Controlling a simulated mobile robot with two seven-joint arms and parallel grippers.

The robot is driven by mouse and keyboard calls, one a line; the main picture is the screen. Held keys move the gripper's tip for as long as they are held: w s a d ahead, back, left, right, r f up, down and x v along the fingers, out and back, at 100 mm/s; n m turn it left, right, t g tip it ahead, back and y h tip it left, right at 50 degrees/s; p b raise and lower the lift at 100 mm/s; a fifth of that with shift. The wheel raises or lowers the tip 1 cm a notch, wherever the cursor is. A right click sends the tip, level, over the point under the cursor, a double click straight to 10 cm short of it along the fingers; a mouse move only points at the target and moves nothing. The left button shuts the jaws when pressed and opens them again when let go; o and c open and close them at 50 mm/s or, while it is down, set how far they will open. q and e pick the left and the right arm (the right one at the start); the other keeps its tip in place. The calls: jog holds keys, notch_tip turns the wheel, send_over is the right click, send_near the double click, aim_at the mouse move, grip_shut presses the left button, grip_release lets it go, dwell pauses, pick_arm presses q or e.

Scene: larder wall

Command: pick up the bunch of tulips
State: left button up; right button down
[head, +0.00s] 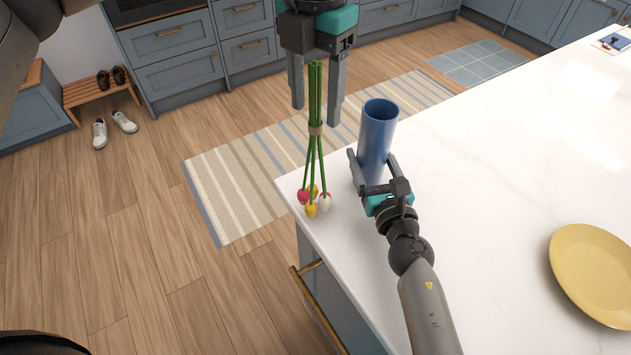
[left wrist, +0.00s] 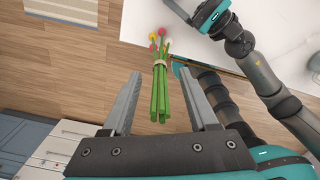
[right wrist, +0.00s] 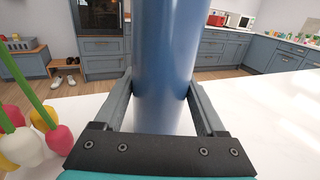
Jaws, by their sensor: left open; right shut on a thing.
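The bunch of tulips (head: 316,130), green stems tied with a tan band, has red, yellow and white heads at the counter's left corner. Its stems point away past the edge in the head view. My left gripper (head: 317,104) is open, fingers either side of the stem ends in the picture. In the left wrist view the bunch (left wrist: 160,86) shows between the open fingers, with clear gaps on both sides. My right gripper (head: 372,160) is shut on a blue vase (head: 376,135), upright at the counter. In the right wrist view the tulip heads (right wrist: 22,140) show left of the vase.
The white counter (head: 480,150) carries a yellow plate (head: 595,270) at the right. A striped rug (head: 245,190) and wooden floor lie beyond its left edge. Blue drawers (head: 175,50) line the back. Shoes (head: 112,128) stand at the far left.

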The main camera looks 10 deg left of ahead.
aim_at(315, 155)
pick_arm(q)
jog(key=shift+f, duration=1.2)
grip_shut()
dwell(0.5)
